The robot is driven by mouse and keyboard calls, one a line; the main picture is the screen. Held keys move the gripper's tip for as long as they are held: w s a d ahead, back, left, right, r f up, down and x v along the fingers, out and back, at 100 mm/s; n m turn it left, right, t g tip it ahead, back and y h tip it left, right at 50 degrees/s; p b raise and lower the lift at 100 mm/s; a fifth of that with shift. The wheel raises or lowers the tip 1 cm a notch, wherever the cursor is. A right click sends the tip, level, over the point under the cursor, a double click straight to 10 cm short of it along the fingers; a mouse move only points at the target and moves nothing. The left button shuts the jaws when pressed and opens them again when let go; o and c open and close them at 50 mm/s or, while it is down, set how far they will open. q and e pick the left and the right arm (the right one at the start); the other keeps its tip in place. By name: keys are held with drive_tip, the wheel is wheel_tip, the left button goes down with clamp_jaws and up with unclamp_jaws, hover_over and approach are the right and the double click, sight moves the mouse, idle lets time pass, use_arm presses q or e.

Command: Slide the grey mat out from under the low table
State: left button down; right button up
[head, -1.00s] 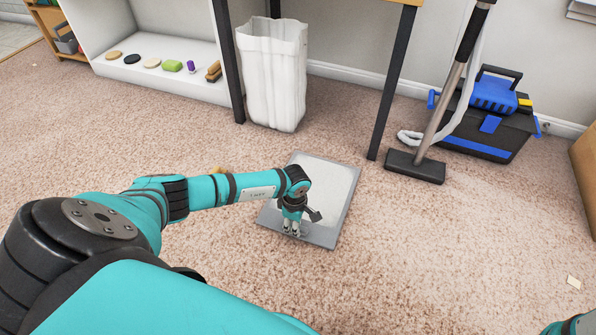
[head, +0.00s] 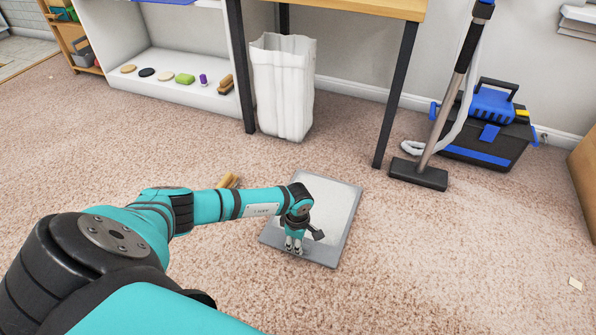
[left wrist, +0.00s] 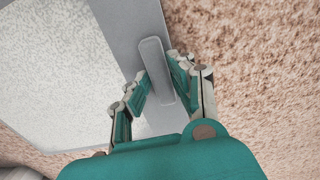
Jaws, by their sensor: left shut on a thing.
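The grey mat (head: 346,226) lies flat on the carpet, with a pale panel in its middle and a grey border. It lies in front of the line between the low table's (head: 384,122) two front legs, its far edge closest to the table. My left gripper (head: 294,248) is at the mat's near edge. In the left wrist view, its fingers (left wrist: 158,82) are closed on both sides of a raised grey grip (left wrist: 153,58) on the mat's border. My arm hides part of the mat's left side. My right gripper is not in view.
A white bin (head: 284,90) stands under the table. A vacuum (head: 419,174) and a toolbox (head: 487,138) stand to the right. A brown object (head: 229,180) lies behind my arm. A white shelf (head: 168,92) holds small items.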

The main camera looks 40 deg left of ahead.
use_arm(q)
drive_tip(key=c, duration=1.1)
unclamp_jaws()
drive_tip(key=shift+o, duration=0.2)
wheel_tip(320, 180, up, 12)
